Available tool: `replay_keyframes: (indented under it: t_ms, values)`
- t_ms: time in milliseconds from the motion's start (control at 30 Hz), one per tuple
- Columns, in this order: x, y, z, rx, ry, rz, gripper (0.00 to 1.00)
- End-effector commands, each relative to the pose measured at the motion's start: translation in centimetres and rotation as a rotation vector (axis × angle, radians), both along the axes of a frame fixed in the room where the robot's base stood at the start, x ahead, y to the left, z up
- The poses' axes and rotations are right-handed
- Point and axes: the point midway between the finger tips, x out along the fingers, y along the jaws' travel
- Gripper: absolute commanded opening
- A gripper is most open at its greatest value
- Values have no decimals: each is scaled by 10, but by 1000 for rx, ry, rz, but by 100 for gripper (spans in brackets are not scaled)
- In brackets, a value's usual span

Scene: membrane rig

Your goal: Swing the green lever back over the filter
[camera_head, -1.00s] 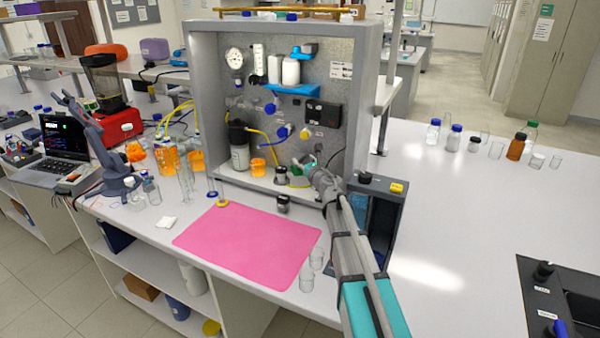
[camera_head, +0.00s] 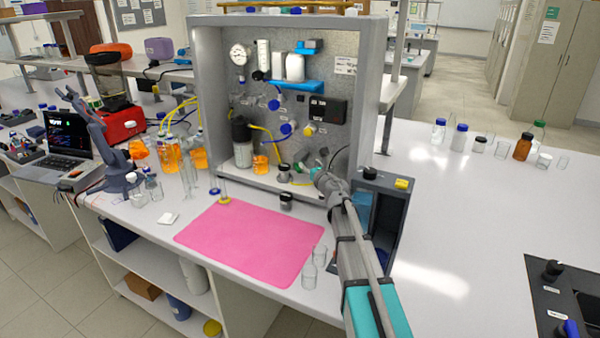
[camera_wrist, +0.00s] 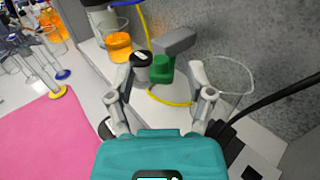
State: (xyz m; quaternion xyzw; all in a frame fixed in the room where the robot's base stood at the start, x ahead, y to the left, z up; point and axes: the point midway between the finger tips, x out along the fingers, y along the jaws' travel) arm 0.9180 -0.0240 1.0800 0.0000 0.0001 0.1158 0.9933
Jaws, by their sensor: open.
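The green lever piece (camera_wrist: 162,68) stands between my fingers in the wrist view, joined to or just below a grey block (camera_wrist: 175,41). In the head view its green part (camera_head: 317,172) shows small at my arm's tip. My gripper (camera_wrist: 162,88) is open, with one finger left and one right of the green piece; I see no clear contact. A dark-topped round jar (camera_wrist: 141,59), possibly the filter, stands just left of the green piece, near my left finger; it also shows in the head view (camera_head: 284,172). The lever's pivot is not clear.
An orange-filled beaker (camera_wrist: 118,46) stands left of the jar. A yellow tube (camera_wrist: 168,101) loops beneath the green piece, and a black cable (camera_wrist: 270,102) runs at right. The grey rig frame (camera_head: 366,100) encloses the area. A pink mat (camera_head: 250,243) lies in front.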

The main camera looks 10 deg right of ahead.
Motion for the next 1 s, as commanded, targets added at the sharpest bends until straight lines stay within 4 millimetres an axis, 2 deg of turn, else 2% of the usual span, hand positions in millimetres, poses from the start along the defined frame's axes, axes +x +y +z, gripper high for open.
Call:
replay_keyframes:
  t_ms: [33, 633, 700, 1000]
  values:
    - [0, 0, -8, 0, 0, 0, 68]
    - [0, -1, -54, 0, 0, -1, 68]
    - [17, 2, -49, 0, 0, 0, 68]
    - [57, 11, -49, 0, 0, -2, 68]
